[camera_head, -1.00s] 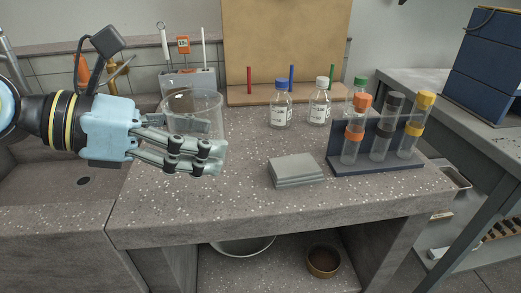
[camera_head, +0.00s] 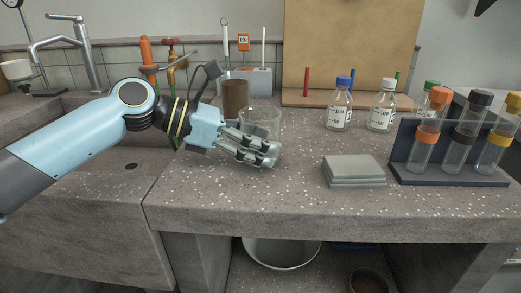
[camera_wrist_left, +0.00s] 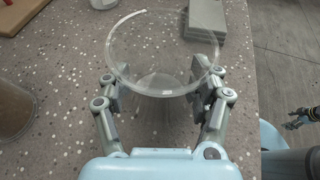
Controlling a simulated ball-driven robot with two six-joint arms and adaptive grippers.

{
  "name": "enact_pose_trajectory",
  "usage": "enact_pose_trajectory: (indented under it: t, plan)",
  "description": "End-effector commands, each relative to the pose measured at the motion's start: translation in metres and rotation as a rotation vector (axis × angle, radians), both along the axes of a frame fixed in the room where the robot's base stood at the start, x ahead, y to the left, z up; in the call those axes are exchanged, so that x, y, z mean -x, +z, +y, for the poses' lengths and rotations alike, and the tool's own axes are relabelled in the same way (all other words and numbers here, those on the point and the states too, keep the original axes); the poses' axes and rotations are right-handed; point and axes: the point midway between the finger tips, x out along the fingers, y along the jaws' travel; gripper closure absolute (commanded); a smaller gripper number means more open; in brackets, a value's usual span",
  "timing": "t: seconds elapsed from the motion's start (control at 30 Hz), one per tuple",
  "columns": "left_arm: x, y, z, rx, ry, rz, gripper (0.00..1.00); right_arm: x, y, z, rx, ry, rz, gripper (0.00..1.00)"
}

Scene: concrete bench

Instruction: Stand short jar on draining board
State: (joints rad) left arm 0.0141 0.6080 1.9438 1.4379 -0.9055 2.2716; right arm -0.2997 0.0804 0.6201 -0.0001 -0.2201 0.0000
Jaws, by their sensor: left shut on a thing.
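The short jar is a clear, open-mouthed glass jar (camera_head: 260,117). In the left wrist view the jar (camera_wrist_left: 160,84) sits between the fingers of my left gripper (camera_wrist_left: 163,92), which is shut on it. In the head view the left gripper (camera_head: 262,152) partly covers the jar's lower part, over the bench near its left end. I cannot tell whether the jar's base touches the bench. A tan board (camera_head: 350,50) stands upright at the back, with coloured pegs on a wooden base (camera_head: 330,101); it may be the draining board.
A brown jar (camera_head: 235,99) stands just behind my left gripper. A sink (camera_head: 90,165) is at left. The bench front is mostly clear.

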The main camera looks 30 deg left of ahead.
Motion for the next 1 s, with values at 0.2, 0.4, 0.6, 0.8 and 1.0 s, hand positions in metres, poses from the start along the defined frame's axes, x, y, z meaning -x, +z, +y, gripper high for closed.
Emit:
enact_pose_trajectory:
  t: [0.2, 0.4, 0.6, 0.8, 1.0]
  plan:
    - [-0.0001, -0.0032, -0.0001, -0.001, 0.0, -0.002, 0.88, 0.0009, -0.0016, -0.0001, 0.0, 0.0, 0.001, 0.29]
    - [0.0, -0.0061, 0.0002, -0.001, 0.0, -0.002, 0.31, 0.0006, -0.0008, -0.0001, 0.0, 0.0, 0.001, 0.29]
    - [0.0, -0.0061, 0.0, -0.001, 0.0, -0.002, 0.09, 0.0007, -0.001, -0.0001, 0.0, 0.0, 0.001, 0.29]
    - [0.0001, -0.006, 0.0001, -0.001, -0.001, -0.001, 0.09, 0.0008, -0.0011, -0.0001, 0.0, 0.0, 0.001, 0.29]
    - [0.007, 0.0003, 0.0081, -0.006, -0.002, 0.0, 0.09, -0.0006, 0.0026, 0.0, 0.0, 0.0, -0.001, 0.29]
